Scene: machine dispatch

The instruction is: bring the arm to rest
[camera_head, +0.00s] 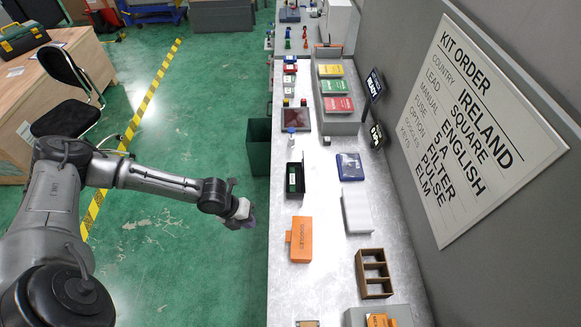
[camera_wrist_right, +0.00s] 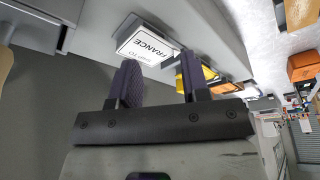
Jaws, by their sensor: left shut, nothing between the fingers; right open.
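My left arm (camera_head: 150,178) reaches in from the left in the head view, over the green floor. My right arm does not show in the head view. In the right wrist view my right gripper (camera_wrist_right: 158,78) is open, its two dark fingers apart with nothing between them. Beyond the fingers are a white card reading FRANCE (camera_wrist_right: 145,42) and a yellow item (camera_wrist_right: 207,73).
The metal bench (camera_head: 335,265) carries an orange case (camera_head: 301,240), a black box (camera_head: 294,180), a wooden divided tray (camera_head: 374,273) and a blue case (camera_head: 350,167). A dark green bin (camera_head: 258,148) stands beside it. A kit order board (camera_head: 477,130) hangs right. A chair (camera_head: 70,95) stands left.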

